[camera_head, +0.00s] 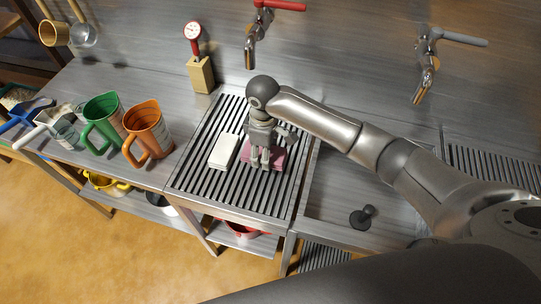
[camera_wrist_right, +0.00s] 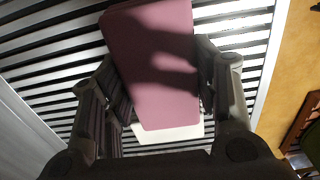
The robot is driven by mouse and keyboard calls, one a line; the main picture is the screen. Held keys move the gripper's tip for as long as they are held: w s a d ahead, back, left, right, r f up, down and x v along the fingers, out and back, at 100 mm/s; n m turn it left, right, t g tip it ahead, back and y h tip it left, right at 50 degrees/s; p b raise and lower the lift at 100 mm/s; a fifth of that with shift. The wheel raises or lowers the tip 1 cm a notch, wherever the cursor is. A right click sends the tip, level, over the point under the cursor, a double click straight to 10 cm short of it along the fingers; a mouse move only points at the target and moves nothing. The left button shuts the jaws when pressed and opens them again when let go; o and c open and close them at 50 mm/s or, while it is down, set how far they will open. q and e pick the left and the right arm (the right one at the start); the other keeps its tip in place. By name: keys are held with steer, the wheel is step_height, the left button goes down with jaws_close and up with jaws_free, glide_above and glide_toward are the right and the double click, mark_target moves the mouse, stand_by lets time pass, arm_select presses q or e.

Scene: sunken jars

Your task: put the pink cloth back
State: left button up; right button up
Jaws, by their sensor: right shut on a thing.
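The pink cloth (camera_head: 277,156) is a flat folded block at the right part of the slatted drain rack (camera_head: 205,185). My right gripper (camera_head: 261,164) comes down over it from above and is shut on it. In the right wrist view the pink cloth (camera_wrist_right: 155,60) lies between the two fingers of the right gripper (camera_wrist_right: 155,105). Whether its underside touches the slats is not clear. A white block (camera_head: 223,150) lies on the rack just left of the cloth; part of it also shows in the wrist view (camera_wrist_right: 168,133). My left gripper is not in view.
Green (camera_head: 102,115) and orange (camera_head: 150,125) jugs stand left of the rack. A red tap (camera_head: 258,35) and a gauge on a wooden block (camera_head: 201,75) are behind. A sunken basin (camera_head: 335,195) with a black plunger-like thing (camera_head: 362,217) lies right. The rack's front is clear.

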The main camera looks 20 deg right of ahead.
mark_target(271, 159)
steer(key=shift+d+f, duration=0.5)
steer(key=shift+f, duration=0.1)
steer(key=f, duration=0.3)
steer(key=shift+d+p, duration=0.35)
steer(key=shift+d, duration=0.05)
steer(key=shift+w+f, duration=0.1)
steer(key=shift+f, duration=0.35)
steer(key=shift+f, duration=0.1)
steer(key=o, duration=0.9)
step_height(271, 159, up, 12)
steer(key=shift+r+b, duration=0.15)
steer(key=shift+b, duration=0.7)
